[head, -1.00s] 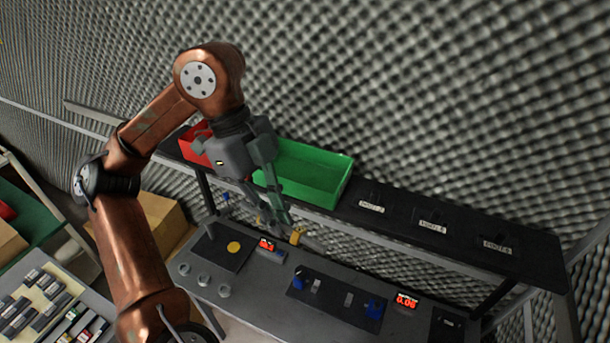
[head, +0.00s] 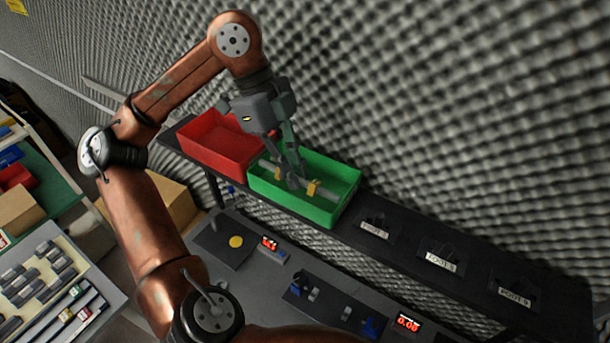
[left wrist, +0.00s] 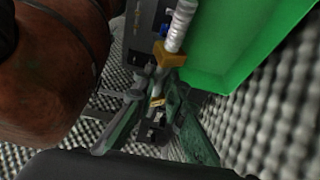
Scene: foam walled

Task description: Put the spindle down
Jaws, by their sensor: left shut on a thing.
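The spindle shows in the head view as a thin grey rod with brass-coloured parts (head: 313,187). In the left wrist view its pale ribbed shaft (left wrist: 178,32) and a brass collar are near the top centre. My left gripper (head: 294,181) is shut on the spindle and points down over the green bin (head: 345,176); its fingers also show in the left wrist view (left wrist: 160,100). The fingers hide part of the spindle. I cannot tell whether the spindle touches the bin. My right gripper is not in view.
A red bin (head: 215,143) stands left of the green bin on the dark shelf (head: 400,258). Labelled fixtures sit along the shelf to the right. Below is a grey bench (head: 262,240) with displays and knobs. A foam wall (head: 450,100) stands close behind.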

